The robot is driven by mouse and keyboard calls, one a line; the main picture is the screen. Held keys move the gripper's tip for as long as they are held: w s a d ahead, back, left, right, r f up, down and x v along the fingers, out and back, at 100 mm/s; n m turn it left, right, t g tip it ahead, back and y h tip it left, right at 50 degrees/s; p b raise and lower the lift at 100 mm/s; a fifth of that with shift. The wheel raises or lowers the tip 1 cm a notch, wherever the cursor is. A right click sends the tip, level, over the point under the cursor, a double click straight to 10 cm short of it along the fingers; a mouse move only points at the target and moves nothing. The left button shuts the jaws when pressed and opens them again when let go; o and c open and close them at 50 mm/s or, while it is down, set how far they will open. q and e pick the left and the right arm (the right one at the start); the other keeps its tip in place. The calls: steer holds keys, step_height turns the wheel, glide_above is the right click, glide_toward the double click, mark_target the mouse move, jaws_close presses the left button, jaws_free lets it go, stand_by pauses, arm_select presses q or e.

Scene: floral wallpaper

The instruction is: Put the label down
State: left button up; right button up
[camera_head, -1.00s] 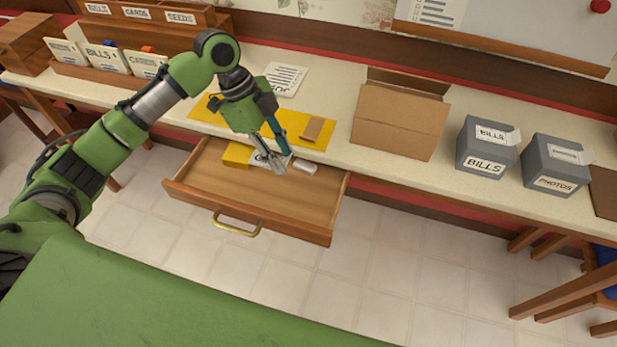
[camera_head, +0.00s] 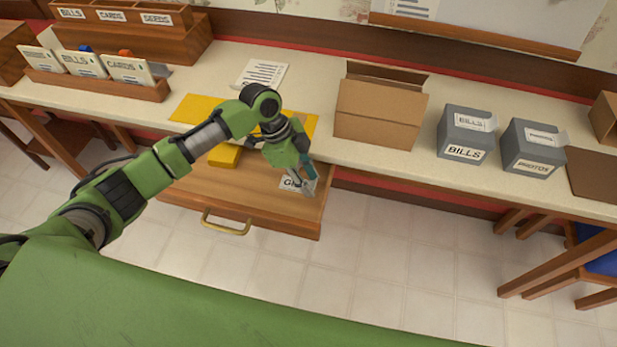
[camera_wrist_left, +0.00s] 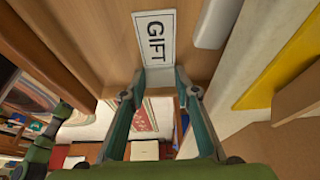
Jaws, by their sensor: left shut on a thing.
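The white label (camera_head: 290,183) with black lettering is at the right front part of the open wooden drawer (camera_head: 262,222). My left gripper (camera_head: 309,184) points down at it and is shut on its edge. In the left wrist view the label (camera_wrist_left: 155,38) reads GIFT and lies flat against or just over the drawer's wooden bottom; I cannot tell if it touches. The fingertips (camera_wrist_left: 158,78) meet at its near edge. My right gripper is not in view.
A yellow box (camera_head: 225,156) lies at the drawer's back left. A white object (camera_wrist_left: 214,24) lies beside the label. On the table above stand an open cardboard box (camera_head: 378,115) and two grey boxes, BILLS (camera_head: 465,135) and PHOTOS (camera_head: 532,150). The drawer's middle is clear.

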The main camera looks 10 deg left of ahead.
mark_target(291, 184)
arm_select(q)
steer(key=shift+f, duration=0.1)
steer(key=o, duration=0.4)
steer(key=v, duration=1.2)
steer(key=shift+s, duration=0.15)
